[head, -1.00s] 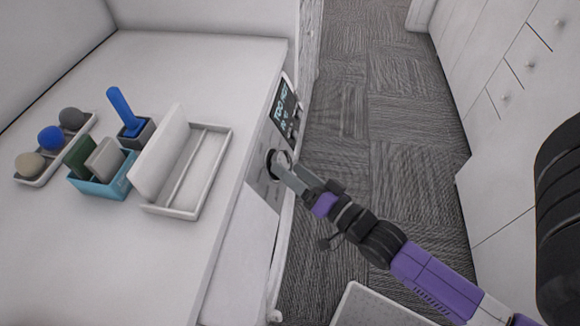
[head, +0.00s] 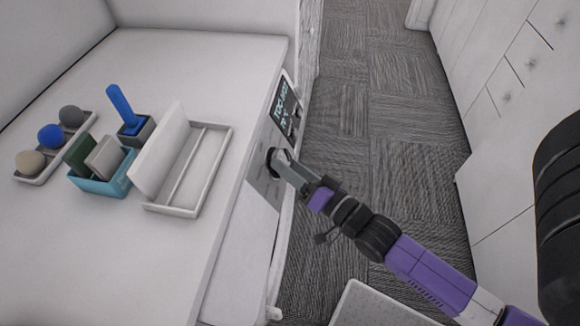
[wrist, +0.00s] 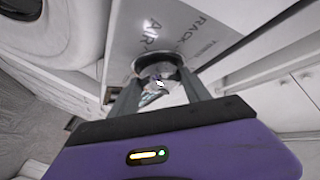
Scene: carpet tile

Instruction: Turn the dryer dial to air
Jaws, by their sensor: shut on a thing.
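The dryer dial (head: 271,157) sits on the dryer's front panel, at the right edge of the white top in the head view, mostly hidden behind my fingers. In the wrist view the round dial (wrist: 157,64) lies between my two fingers. The panel (wrist: 185,30) there carries the printed words "AIR", "RACK" and a third, partly legible one. "AIR" is up and a little left of the dial. My gripper (head: 281,164) is shut on the dial; the wrist view also shows my gripper (wrist: 160,88). I cannot make out the dial's pointer.
A lit display (head: 284,104) is on the panel beyond the dial. On the white top (head: 190,70) stand a lidded tray (head: 200,170), a teal box (head: 105,185), a blue-handled brush (head: 122,108) and a tray of balls (head: 45,172). Carpet floor (head: 390,130) is open to the right.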

